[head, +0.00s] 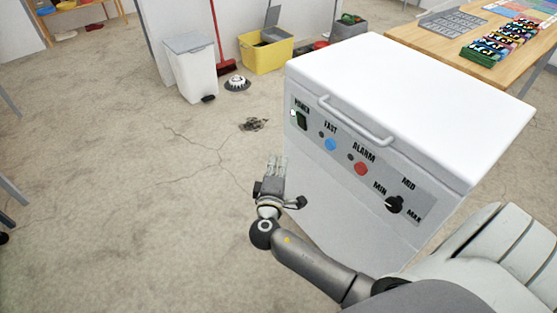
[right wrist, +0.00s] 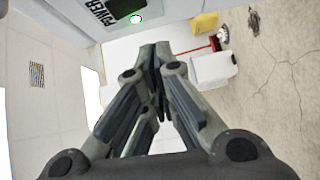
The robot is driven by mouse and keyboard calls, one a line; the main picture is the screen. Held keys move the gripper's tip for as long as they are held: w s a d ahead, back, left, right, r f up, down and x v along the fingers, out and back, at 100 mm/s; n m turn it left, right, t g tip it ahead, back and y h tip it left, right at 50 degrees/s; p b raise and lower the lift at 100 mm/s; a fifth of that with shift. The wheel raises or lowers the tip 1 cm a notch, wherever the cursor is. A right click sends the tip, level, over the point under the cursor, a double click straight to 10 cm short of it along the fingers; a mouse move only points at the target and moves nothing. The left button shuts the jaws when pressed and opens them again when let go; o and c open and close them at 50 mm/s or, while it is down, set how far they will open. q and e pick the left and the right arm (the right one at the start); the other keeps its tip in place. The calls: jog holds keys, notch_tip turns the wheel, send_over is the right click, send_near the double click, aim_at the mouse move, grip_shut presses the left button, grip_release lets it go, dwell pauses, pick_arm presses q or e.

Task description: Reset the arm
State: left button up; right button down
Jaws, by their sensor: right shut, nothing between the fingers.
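My right arm (head: 318,270) reaches in from the lower right in the head view. My right gripper (head: 278,165) points away from me, just left of the front of a white chest-like appliance (head: 440,90). In the right wrist view the right gripper (right wrist: 155,50) has its fingers together, with nothing between them. Its fingertips are near the appliance's power switch (right wrist: 118,8), which has a lit green light; I cannot tell whether they touch. The switch also shows in the head view (head: 302,121). My left gripper is not in view.
The appliance's panel has a blue button (head: 330,145), a red button (head: 361,169) and a black knob (head: 394,204). A white bin (head: 190,68), yellow crate (head: 266,55) and red broom (head: 226,66) stand behind. A wooden table (head: 520,75) is at back right.

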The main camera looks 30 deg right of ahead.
dwell(0.3)
